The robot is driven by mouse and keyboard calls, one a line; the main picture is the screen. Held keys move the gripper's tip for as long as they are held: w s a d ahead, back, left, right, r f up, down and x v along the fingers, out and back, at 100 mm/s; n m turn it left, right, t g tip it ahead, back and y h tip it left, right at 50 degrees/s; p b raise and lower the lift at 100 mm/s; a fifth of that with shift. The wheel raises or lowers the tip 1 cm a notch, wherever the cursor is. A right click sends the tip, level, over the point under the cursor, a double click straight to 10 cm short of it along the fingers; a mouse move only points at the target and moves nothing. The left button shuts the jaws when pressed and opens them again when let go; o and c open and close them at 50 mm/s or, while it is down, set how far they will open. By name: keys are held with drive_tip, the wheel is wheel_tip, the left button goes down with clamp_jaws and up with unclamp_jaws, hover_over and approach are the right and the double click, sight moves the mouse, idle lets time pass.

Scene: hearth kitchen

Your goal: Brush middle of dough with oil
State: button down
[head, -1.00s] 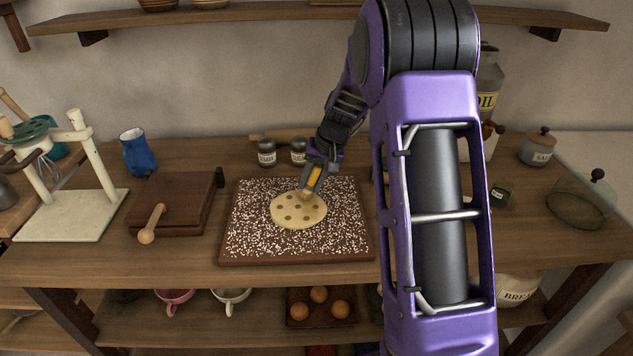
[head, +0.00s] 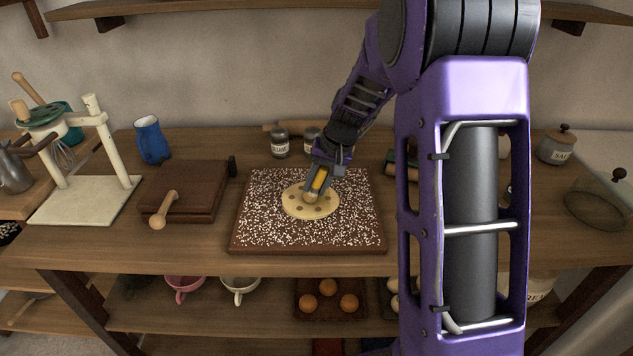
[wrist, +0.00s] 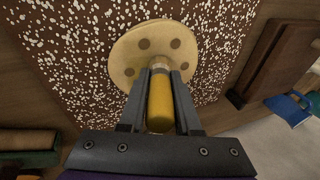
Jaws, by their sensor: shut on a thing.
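The dough (head: 296,208) is a pale round disc with several dark dimples. It lies on a dark board (head: 250,240) scattered with white specks, and it also shows in the wrist view (wrist: 130,49). My gripper (head: 318,184) is shut on the yellow handle of a brush (wrist: 160,105). The brush's pale end is over the middle of the dough, at or very near its surface; I cannot tell whether it touches. The bristle tips are hard to make out. The oil can is hidden behind my arm in the head view.
A dark wooden box (head: 182,192) with a wooden spoon (head: 163,210) stands left of the board. A blue jug (head: 152,140) and two labelled jars (head: 280,143) are behind. A salt jar (head: 556,146) and a glass dome (head: 600,205) are at right.

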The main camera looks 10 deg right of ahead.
drive_tip(key=shift+s+a+b, duration=0.15)
drive_tip(key=shift+s+b, duration=0.05)
drive_tip(key=shift+s, duration=0.55)
drive_tip(key=shift+s+a+b, duration=0.15)
drive_tip(key=shift+s+b, duration=0.05)
drive_tip(key=shift+s, duration=0.55)
